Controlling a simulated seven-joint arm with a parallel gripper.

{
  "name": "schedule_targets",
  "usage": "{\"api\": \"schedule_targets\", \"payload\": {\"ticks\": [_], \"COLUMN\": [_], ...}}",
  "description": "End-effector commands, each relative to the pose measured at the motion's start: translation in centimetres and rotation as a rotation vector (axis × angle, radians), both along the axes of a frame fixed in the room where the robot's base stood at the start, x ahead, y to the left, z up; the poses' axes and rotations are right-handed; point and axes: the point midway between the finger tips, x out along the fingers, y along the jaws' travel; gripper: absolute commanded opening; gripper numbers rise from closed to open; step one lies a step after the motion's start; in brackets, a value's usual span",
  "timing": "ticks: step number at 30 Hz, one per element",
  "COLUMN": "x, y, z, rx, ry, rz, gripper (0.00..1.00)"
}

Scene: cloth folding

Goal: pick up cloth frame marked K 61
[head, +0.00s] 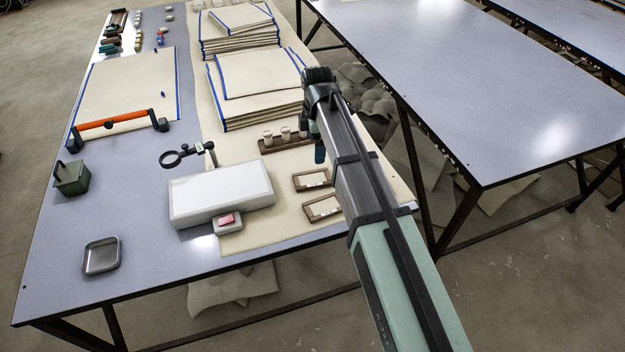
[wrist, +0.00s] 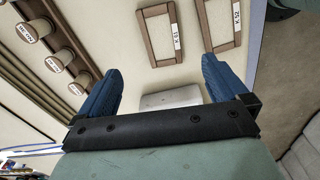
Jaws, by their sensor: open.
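Two small brown wooden frames lie flat side by side on the cream cloth. In the head view, the upper frame (head: 296,184) is nearer the spool rack and the lower frame (head: 308,214) is nearer the front edge. In the wrist view, these are the left frame (wrist: 145,40) and the right frame (wrist: 204,28).
A wooden rack of labelled spools (head: 268,147) stands close by; it also shows in the wrist view (wrist: 65,40). A white box (head: 220,192), a magnifier (head: 171,159) and stacked cloths (head: 262,105) are around. The table (head: 130,215) ends just in front of the frames.

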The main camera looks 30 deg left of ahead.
Motion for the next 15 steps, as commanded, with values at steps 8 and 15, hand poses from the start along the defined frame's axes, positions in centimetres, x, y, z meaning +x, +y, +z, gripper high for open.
{"api": "schedule_targets", "payload": {"ticks": [8,15], "x": [-0.9,-0.9], "y": [0.6,0.6], "z": [-1.3,-5.0], "rx": [-0.016,-0.015], "ry": [0.006,0.006], "rz": [0.036,0.034], "gripper": [1.0,1.0]}}
